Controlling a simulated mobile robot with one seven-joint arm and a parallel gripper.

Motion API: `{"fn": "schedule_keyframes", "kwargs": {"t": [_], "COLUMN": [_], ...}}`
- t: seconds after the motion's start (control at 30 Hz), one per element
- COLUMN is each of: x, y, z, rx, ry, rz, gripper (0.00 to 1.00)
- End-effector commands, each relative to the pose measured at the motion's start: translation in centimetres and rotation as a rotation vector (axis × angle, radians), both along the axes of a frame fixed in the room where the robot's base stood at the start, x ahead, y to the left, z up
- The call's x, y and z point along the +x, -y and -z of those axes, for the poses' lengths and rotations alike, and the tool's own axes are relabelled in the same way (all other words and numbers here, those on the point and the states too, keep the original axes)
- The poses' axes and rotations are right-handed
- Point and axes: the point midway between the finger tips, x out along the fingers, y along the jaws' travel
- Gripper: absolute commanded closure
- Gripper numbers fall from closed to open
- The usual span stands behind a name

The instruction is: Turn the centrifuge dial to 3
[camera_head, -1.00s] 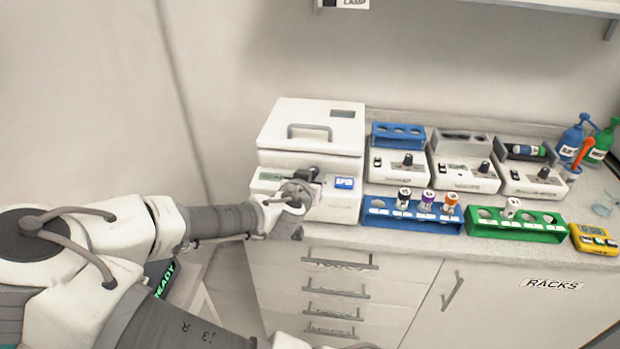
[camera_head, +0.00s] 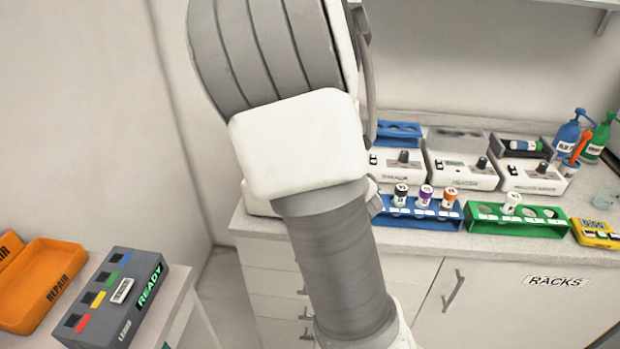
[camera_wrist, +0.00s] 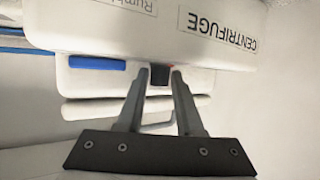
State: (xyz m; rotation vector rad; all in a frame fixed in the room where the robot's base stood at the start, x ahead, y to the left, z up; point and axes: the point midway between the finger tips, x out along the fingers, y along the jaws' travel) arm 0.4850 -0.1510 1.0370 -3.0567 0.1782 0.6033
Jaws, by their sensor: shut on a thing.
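The white centrifuge (camera_wrist: 215,30) shows in the wrist view, with its CENTRIFUGE label upside down. Its dark dial (camera_wrist: 160,75) sits between the tips of my gripper (camera_wrist: 160,80), whose two grey fingers are shut on it. The dial's numbers and pointer are not readable, so its setting cannot be told. In the head view my arm covers nearly all of the centrifuge, and only a white lower corner (camera_head: 258,201) shows left of the arm. My gripper and the dial are hidden there.
A blue rack (camera_head: 447,222) with capped tubes and a green rack (camera_head: 485,224) stand right of my arm. Behind them are several small white machines with knobs (camera_head: 447,172). A grey READY box (camera_head: 112,290) and an orange REPAIR tray (camera_head: 45,285) lie at lower left.

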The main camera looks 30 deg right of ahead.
Motion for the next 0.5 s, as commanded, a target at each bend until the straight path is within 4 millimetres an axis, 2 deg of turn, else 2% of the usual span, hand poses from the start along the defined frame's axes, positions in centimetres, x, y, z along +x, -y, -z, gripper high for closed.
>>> {"fn": "schedule_keyframes", "kwargs": {"t": [0.5], "x": [0.00], "y": [0.49], "z": [0.10], "rx": [0.000], "ry": [-0.001], "rz": [-0.158], "gripper": [1.00]}}
